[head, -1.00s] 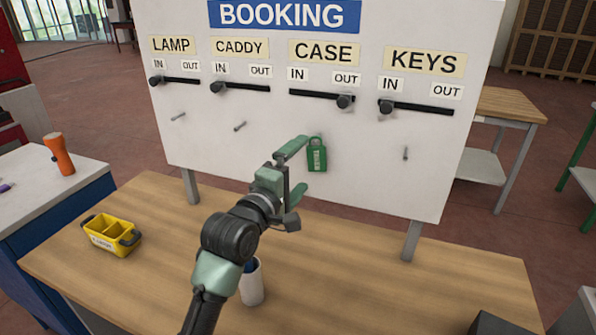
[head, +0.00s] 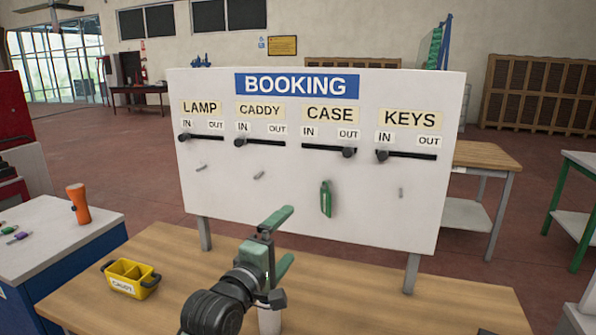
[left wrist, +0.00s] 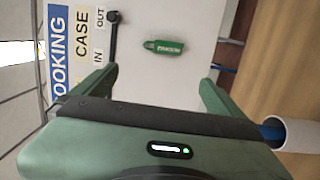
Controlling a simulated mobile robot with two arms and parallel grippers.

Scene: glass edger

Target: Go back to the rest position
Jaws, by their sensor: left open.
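My left gripper (head: 281,243) is open and empty, in front of the lower part of the white booking board (head: 300,215). Its two green fingers also show wide apart in the left wrist view (left wrist: 160,85). A green tag (head: 326,198) hangs under CASE on the board, apart from the gripper; it also shows ahead, between the fingers, in the left wrist view (left wrist: 164,47). The CASE slider knob (head: 348,153) is at OUT. The LAMP knob (head: 184,137), CADDY knob (head: 240,142) and KEYS knob (head: 382,155) are at IN. My right gripper is not in view.
A yellow caddy (head: 131,278) stands on the wooden table (head: 400,310) at the left. A white cup (head: 269,318) stands close under my left gripper, partly hidden. An orange lamp (head: 78,204) stands on the side bench. The table's right part looks clear.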

